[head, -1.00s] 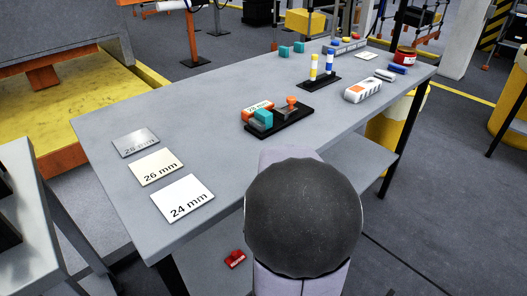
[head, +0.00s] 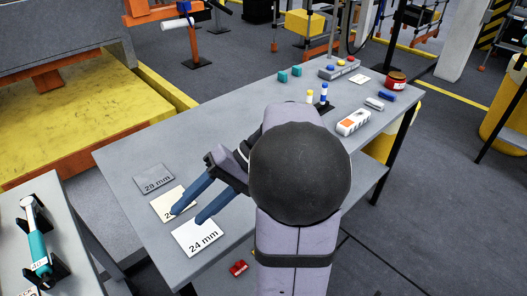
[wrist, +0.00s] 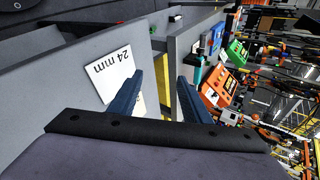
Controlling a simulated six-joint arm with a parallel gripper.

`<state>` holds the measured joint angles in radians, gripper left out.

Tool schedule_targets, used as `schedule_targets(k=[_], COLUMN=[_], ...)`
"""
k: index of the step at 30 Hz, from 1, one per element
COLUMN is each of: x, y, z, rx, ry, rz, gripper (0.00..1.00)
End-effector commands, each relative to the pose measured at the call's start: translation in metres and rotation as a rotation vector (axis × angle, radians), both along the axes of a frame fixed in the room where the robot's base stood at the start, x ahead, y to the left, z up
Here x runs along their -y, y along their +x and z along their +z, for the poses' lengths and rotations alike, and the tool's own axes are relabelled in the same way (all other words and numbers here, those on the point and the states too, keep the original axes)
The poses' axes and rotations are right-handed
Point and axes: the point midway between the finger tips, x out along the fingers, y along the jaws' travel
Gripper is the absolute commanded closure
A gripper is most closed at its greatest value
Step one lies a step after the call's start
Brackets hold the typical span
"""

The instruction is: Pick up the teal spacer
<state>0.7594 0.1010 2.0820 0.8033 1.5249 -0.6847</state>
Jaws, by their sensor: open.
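Two small teal blocks, one on the left (head: 283,76) and one on the right (head: 297,71), stand near the far edge of the grey table (head: 235,108) in the head view. Which teal piece is the spacer, I cannot tell. The black tray with another teal block, seen earlier, is hidden behind my arm. My gripper (head: 186,215) is open and empty, its blue fingers pointing toward the 24 mm card (head: 198,237) and the 26 mm card (head: 166,207). In the wrist view my gripper (wrist: 160,90) shows its fingers spread with nothing between them.
A 28 mm card (head: 154,178) lies behind the other cards. A white box (head: 353,122), red tin (head: 396,80) and button box (head: 339,68) stand on the right part of the table. A teal-handled tool (head: 38,244) rests on a left side bench.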

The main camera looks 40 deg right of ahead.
Motion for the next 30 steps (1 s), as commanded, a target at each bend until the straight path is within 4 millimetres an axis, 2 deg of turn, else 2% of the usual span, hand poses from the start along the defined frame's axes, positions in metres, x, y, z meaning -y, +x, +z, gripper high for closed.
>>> schedule_targets(k=[3,5,9,13,14,15,16,18,21,25,30], x=[0.019,0.034,0.087,0.148,0.164,0.189,0.204,0.228,0.252,0.269,0.277], y=[0.044,0.066,0.108,0.131,0.132,0.128,0.121,0.105,0.084,0.065,0.055], z=[0.018,0.028,0.046,0.053,0.049,0.036,0.024,-0.001,-0.030,-0.055,-0.065], rx=[-0.026,-0.035,-0.044,-0.049,-0.062,-0.105,-0.147,-0.248,-0.365,-0.462,-0.508], ry=[0.229,0.355,0.638,0.887,0.952,1.051,1.117,1.251,1.415,1.564,1.640], rz=[-0.229,-0.348,-0.600,-0.812,-0.869,-0.968,-1.035,-1.168,-1.307,-1.413,-1.460], gripper=[0.56,0.56,0.56,0.56,0.56,0.56,0.56,0.56,0.56,0.56,0.56])
